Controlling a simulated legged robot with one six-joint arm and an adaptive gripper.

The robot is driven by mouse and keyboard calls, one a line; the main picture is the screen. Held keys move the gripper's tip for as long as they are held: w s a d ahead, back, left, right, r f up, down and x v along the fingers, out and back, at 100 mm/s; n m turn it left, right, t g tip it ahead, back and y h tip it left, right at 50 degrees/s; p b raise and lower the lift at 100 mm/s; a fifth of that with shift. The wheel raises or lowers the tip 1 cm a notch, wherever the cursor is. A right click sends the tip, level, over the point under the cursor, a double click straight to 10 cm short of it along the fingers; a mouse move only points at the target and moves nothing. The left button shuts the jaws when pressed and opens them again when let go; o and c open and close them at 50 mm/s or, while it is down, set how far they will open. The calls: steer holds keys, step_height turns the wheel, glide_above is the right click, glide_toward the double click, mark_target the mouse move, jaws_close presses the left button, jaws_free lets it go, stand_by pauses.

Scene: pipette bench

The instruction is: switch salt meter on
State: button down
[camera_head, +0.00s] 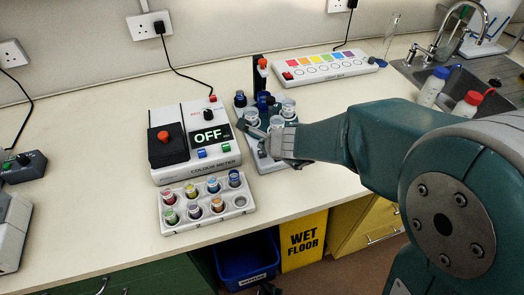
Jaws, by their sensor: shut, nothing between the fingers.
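I cannot read a salt meter label on any device. A grey-white device (268,165) with a dark post, a red-topped part and several clear cups stands right of the centre, partly hidden by my arm. My gripper (262,135) is shut and empty over this device, among the clear cups; I cannot tell whether it touches anything. A white box labelled colour meter (200,172) stands just to the left. Its display (208,137) reads OFF, and it has a red button on a black block, a dark knob and blue and green buttons.
A white rack (205,227) of several coloured vials stands in front of the colour meter. A long white panel (300,79) with coloured squares lies at the back. Another device (10,225) is cut off at the left edge. A sink (455,85) and bottles (433,88) are at the right.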

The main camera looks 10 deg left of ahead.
steer(key=shift+f, duration=0.4)
steer(key=shift+f, duration=0.45)
stand_by(0.6)
steer(key=shift+r, duration=0.1)
steer(key=shift+d+r, duration=0.1)
steer(key=shift+r, duration=0.75)
steer(key=shift+r, duration=3)
